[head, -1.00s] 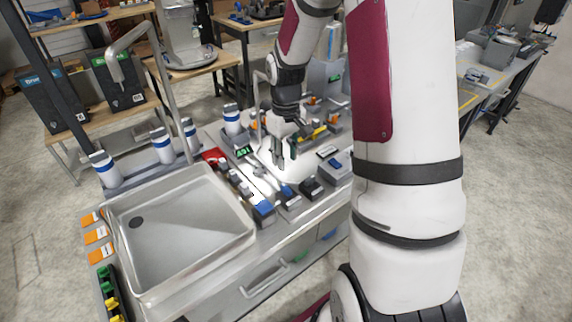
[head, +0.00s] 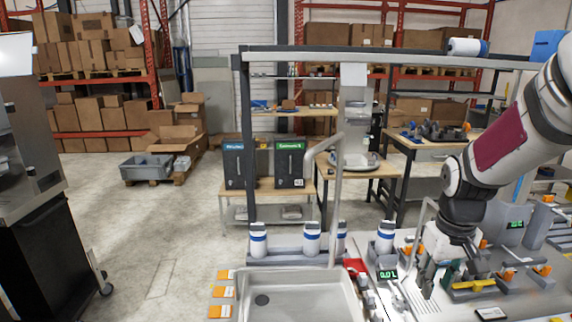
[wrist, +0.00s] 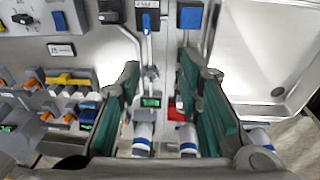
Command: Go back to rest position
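My gripper (head: 438,282) hangs from the arm at the right of the head view, pointing down above the steel worktop (head: 405,300). In the wrist view its two green-padded fingers (wrist: 158,85) stand apart with nothing held between them. The worktop lies below the fingers, with bottles, a small green display and blue-ended tools visible between and around them. How high the fingertips are above the worktop is hard to tell.
A steel sink (head: 300,298) with a tall tap (head: 335,200) is left of my gripper. White-and-blue bottles (head: 312,238) stand behind it. Valve-like parts with yellow and orange handles (head: 475,284) are close at right. A dark cabinet (head: 50,220) stands far left; open floor lies between.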

